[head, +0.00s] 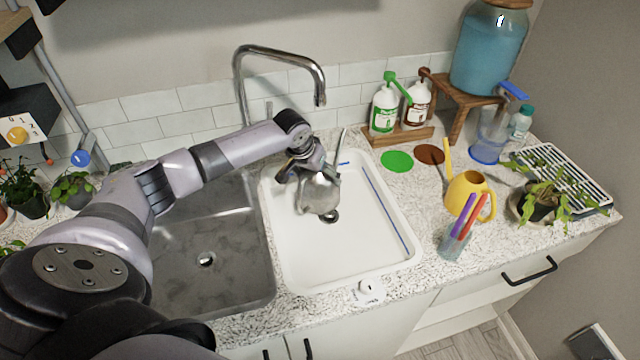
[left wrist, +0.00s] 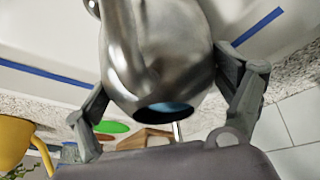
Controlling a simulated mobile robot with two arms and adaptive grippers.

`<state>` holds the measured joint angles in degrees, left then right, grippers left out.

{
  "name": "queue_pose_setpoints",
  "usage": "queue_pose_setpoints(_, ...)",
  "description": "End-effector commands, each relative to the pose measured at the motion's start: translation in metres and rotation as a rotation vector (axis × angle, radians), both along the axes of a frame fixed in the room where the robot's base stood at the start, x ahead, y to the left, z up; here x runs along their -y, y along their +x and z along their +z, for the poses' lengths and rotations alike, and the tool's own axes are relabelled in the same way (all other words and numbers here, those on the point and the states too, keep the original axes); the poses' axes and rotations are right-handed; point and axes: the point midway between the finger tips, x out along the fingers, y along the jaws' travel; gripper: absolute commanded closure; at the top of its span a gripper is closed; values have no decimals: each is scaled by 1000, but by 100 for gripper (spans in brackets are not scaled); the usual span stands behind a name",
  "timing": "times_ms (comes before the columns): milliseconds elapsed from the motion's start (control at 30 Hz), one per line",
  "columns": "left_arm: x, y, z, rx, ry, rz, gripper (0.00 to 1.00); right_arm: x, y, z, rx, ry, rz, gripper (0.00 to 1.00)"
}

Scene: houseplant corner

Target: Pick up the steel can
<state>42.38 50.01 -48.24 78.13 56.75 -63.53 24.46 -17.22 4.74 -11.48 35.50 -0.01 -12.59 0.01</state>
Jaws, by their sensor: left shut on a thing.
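The steel can (head: 319,193) is a shiny metal watering can with a thin spout pointing up. It is over the white basin (head: 290,268), near the basin's drain. My left gripper (head: 308,170) reaches in from the left and is shut on the can near its top. In the left wrist view the can (left wrist: 158,50) fills the middle, between the two fingers of the gripper (left wrist: 170,105). A dark opening with some blue inside shows in it. Whether the can's bottom touches the basin is hard to tell. My right gripper is not in view.
A steel sink (head: 215,285) lies left of the basin, with a tall faucet (head: 280,55) behind. To the right stand a yellow watering can (head: 468,194), a cup of markers (head: 455,243), two bottles (head: 400,108), a blue-filled dispenser (head: 487,52) and a potted plant (head: 545,205).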

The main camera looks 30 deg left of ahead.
Motion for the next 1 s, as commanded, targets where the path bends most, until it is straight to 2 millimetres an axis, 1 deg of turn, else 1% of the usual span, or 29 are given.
queue_pose_setpoints(33,1,0,0,-1,-1,0,43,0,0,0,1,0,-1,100)
queue_pose_setpoints(67,1,0,0,-1,-1,0,45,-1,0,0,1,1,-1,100)
queue_pose_setpoints(467,1,0,0,-1,-2,0,72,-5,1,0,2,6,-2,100)
queue_pose_setpoints(500,1,2,4,8,-4,0,72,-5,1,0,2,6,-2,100)
queue_pose_setpoints(700,1,2,4,8,-4,0,72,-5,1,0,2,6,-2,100)
queue_pose_setpoints(867,3,1,7,8,-3,-1,72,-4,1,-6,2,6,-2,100)
queue_pose_setpoints(1000,3,1,25,12,-4,1,72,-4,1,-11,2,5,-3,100)
